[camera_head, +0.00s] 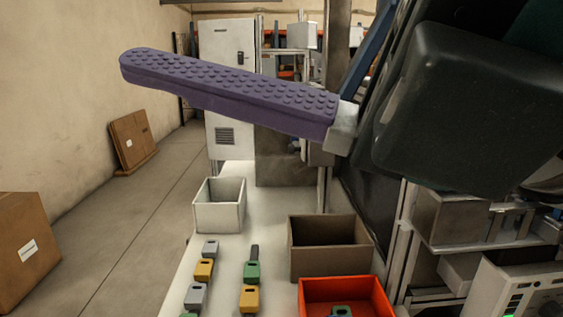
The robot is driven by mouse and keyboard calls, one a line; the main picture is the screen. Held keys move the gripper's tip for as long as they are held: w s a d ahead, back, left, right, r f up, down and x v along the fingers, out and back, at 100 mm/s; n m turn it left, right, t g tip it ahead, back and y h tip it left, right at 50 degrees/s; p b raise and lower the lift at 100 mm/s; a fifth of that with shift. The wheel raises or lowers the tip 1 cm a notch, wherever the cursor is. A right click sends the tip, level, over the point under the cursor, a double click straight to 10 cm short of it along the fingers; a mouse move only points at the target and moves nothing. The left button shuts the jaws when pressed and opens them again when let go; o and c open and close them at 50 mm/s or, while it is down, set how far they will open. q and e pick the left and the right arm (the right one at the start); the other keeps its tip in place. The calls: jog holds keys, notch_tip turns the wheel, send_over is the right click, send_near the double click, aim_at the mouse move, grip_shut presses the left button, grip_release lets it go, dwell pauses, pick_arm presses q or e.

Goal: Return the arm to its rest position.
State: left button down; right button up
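A large dark block (470,110), which looks like part of my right arm, fills the upper right close to the camera. A long purple studded piece (230,88) reaches left from a pale grey mount (343,128) beside this block. It looks like a finger of my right gripper, but I cannot be sure. No second finger shows, so I cannot tell the opening or whether anything is held. My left arm and gripper are not in view.
A white table (228,253) holds several small grey, yellow and green pieces (251,271). A white bin (220,204), a brown bin (328,248) and a red bin (346,290) stand there. Metal equipment (450,220) is at the right. Floor (130,235) at left is mostly clear.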

jog(key=w+d+f+m+t+h, duration=0.2)
jog(key=w+d+m+t+h, duration=0.45)
jog(key=m, duration=0.45)
jog(key=w+d+f+m+t+h, duration=0.25)
jog(key=d+m+t+h, duration=0.35)
jog(key=d+m+t, duration=0.4)
jog(key=d+f+m+g+h, duration=0.6)
jog(key=d+f+m+h, duration=0.1)
jog(key=f, duration=0.3)
jog(key=s+d+f+m+g+h, duration=0.25)
jog(key=s+d+f+g, duration=0.35)
jog(key=s, duration=0.4)
jog(key=s+d+f+m+g+h, duration=0.1)
jog(key=s+d+f+m+g, duration=0.3)
jog(key=s+f, duration=0.45)
jog(key=s+a+m+g+y+p, duration=0.1)
jog(key=a+m+y+p, duration=0.15)
jog(key=a, duration=0.85)
notch_tip(320, 180, up, 38)
jog(key=p, duration=3.6)
jog(key=shift+s+p, duration=0.2)
jog(key=shift+p, duration=0.1)
